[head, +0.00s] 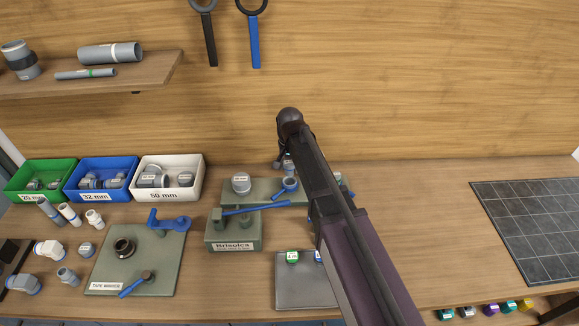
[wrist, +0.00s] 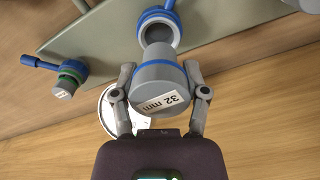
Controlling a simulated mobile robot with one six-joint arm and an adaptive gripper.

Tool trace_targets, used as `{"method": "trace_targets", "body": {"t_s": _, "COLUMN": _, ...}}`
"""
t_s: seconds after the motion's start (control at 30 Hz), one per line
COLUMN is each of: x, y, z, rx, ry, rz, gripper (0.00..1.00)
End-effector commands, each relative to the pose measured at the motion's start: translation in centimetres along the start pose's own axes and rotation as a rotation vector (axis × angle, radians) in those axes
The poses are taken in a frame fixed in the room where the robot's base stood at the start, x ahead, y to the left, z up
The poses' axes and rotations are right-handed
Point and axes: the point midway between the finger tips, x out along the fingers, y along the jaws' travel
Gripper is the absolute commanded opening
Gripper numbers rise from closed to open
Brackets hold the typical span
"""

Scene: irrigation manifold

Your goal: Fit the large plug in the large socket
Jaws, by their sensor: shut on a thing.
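My gripper (wrist: 159,72) is shut on a grey plug (wrist: 158,84) marked "32 mm", with one finger on each side. In the wrist view, the plug is just below a socket (wrist: 173,17) with a blue collar. The socket's dark mouth still shows beyond the plug's edge, and I cannot tell whether the two touch. In the head view, the blue-collared socket (head: 291,184) stands on the green manifold plate (head: 262,190), beside my arm. My arm hides part of the plate, and the gripper is largely hidden there.
A smaller outlet with a green ring and blue handle (wrist: 68,77) is left in the wrist view. In the head view, a grey-capped fitting (head: 241,183) and blue lever (head: 255,209) are left of the socket. Bins (head: 168,178) stand farther left.

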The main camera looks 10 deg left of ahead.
Motion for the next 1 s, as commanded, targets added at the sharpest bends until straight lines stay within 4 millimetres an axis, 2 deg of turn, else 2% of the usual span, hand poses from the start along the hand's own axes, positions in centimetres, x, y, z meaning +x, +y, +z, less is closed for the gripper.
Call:
{"method": "trace_targets", "body": {"t_s": 0.03, "x": 0.6, "y": 0.0, "z": 0.0, "rx": 0.0, "ry": 0.0, "rz": 0.0, "gripper": 0.11}}
{"method": "trace_targets", "body": {"t_s": 0.3, "x": 1.6, "y": 0.0, "z": 0.0, "rx": 0.0, "ry": 0.0, "rz": 0.0, "gripper": 0.11}}
{"method": "trace_targets", "body": {"t_s": 1.0, "x": 1.8, "y": 0.0, "z": 0.0, "rx": 0.0, "ry": 0.0, "rz": 0.0, "gripper": 0.11}}
